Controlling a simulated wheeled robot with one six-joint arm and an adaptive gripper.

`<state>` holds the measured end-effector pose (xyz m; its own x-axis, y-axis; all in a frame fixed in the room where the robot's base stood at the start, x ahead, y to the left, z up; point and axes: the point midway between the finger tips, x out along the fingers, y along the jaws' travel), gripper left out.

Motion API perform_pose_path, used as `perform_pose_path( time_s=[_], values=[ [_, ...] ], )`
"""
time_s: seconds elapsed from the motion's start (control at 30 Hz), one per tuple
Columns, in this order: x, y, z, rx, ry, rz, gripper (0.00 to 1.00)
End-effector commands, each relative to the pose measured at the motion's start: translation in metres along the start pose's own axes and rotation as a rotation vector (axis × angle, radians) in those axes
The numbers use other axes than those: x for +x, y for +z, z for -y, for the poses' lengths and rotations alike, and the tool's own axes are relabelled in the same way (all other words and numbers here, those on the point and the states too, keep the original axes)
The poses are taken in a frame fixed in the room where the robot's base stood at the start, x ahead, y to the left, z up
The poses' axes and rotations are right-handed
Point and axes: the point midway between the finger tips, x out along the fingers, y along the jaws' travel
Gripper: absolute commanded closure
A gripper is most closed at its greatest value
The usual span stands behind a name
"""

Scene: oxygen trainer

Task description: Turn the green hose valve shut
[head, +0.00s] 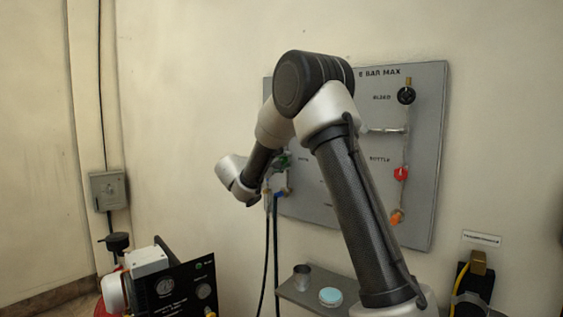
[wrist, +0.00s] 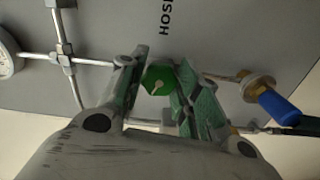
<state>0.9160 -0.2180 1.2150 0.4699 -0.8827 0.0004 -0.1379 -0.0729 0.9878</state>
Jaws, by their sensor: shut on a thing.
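The green hose valve (wrist: 159,77) is a small green knob with a pale pointer mark, on a grey panel below the lettering "HOS". In the wrist view my gripper (wrist: 158,90) has its green-padded fingers on either side of the knob and is shut on it. The left finger is nearly upright and the right one is slanted. In the head view my gripper is mostly hidden behind my arm, with a bit of green (head: 283,160) showing at the panel's left edge. I cannot tell there whether that is valve or finger pad.
The wall panel (head: 425,150) also carries a black bleed knob (head: 406,96), a red bottle knob (head: 401,173) and an orange fitting (head: 397,216). A blue hose fitting (wrist: 278,107) sits right of the valve. A shelf (head: 300,298) holds a metal cup (head: 301,277).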

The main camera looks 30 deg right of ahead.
Motion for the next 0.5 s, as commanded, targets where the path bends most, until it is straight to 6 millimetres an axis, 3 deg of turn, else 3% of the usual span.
perform_pose_path(
  time_s=[0.5],
  values=[
    [-0.0003,0.0004,0.0040,0.485,-0.003,0.002,0.91]
  ],
)
